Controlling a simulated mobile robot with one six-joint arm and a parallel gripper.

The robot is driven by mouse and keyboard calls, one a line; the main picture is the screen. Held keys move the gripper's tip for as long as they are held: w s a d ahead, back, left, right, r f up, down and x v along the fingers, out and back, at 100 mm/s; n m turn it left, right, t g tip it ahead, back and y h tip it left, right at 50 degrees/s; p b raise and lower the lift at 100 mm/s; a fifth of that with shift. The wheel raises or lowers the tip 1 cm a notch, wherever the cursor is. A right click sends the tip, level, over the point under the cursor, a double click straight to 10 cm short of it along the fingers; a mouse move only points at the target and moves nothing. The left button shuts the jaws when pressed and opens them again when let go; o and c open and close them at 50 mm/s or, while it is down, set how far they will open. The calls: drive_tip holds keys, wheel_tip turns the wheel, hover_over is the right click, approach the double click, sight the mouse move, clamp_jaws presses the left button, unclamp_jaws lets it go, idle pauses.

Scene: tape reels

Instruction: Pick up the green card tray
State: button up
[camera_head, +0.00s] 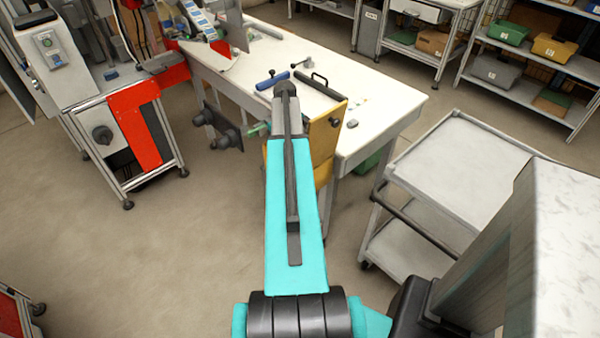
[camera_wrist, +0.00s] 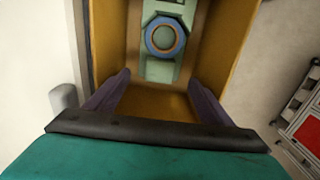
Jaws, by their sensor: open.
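In the wrist view a pale green flat piece (camera_wrist: 157,68), which looks like the green card tray, lies inside an ochre-yellow box (camera_wrist: 232,38). A blue ring with an orange-brown inner rim (camera_wrist: 149,37) sits on it. The piece's far end is cut off by the picture's top edge. My gripper (camera_wrist: 156,82) is open, its two dark fingers apart and pointing into the box. Nothing shows between the fingertips, and the green piece is beyond them.
In the head view the yellow box (camera_head: 325,133) is at the white table's (camera_head: 385,120) near edge. A black-handled piece (camera_head: 318,86) and a blue bar (camera_head: 272,80) are close by. A grey cart (camera_head: 460,160) stands right; a red-panelled machine (camera_head: 135,125) stands left.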

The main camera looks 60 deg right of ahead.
drive_tip(key=shift+f, duration=0.1)
drive_tip(key=shift+s+f+p, duration=0.1)
drive_tip(key=shift+f+p, duration=0.45)
drive_tip(key=shift+f, duration=1.95)
drive_tip(key=shift+c, duration=0.4)
drive_tip(key=c, duration=0.9)
drive_tip(key=shift+o, duration=0.2)
drive_tip(key=shift+r, duration=0.15)
wheel_tip(320, 180, up, 28)
drive_tip(key=b, duration=0.2)
